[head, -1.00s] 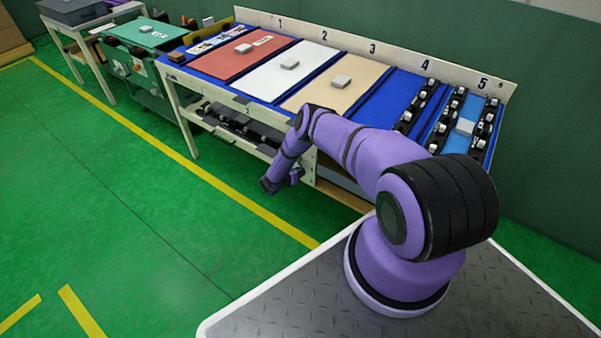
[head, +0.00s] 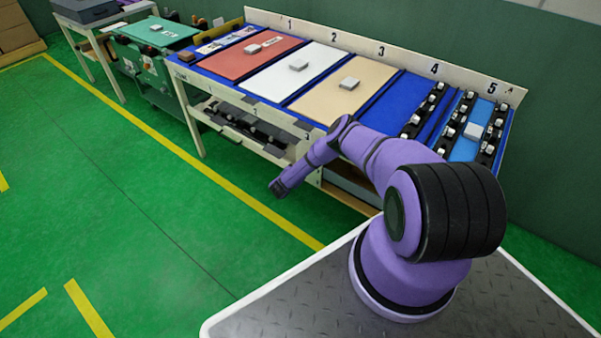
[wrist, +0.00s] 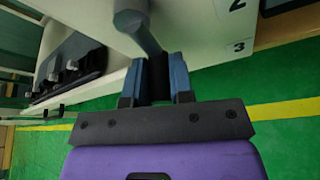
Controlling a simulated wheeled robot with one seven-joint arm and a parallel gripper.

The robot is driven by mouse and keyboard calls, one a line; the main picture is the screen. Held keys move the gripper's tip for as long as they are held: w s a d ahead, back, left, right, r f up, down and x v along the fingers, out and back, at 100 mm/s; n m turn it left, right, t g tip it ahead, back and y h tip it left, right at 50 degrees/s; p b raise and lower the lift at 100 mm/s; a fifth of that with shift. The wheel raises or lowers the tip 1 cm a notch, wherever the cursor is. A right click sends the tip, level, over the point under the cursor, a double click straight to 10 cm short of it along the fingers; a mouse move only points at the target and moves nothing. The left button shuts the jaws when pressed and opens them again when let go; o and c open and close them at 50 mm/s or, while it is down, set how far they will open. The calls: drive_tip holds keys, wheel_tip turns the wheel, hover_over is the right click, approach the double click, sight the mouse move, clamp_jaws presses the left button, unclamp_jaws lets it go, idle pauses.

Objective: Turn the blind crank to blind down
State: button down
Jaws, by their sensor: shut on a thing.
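In the wrist view a grey crank (wrist: 141,30) comes down in front of the table's white edge, with a thick block at its top and a slanting bar below. My gripper (wrist: 157,62) is shut on the lower end of this bar, one blue finger on each side. The gripped part is mostly hidden between the fingers. In the head view the end of my arm (head: 278,188) hangs low in front of the table's front side. The crank cannot be made out there, and no blind can be clearly identified.
The long table (head: 205,140) has numbered coloured sections on top and dark items on a shelf below. The white edge (wrist: 215,45) carries labels 2 and 3, close to my gripper. Green floor with yellow lines is clear to the left.

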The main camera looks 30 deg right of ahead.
drive_tip(key=shift+w, duration=0.1)
idle(0.3)
drive_tip(key=c, duration=1)
unclamp_jaws()
drive_tip(key=v, duration=1.1)
drive_tip(key=shift+d+f, duration=0.1)
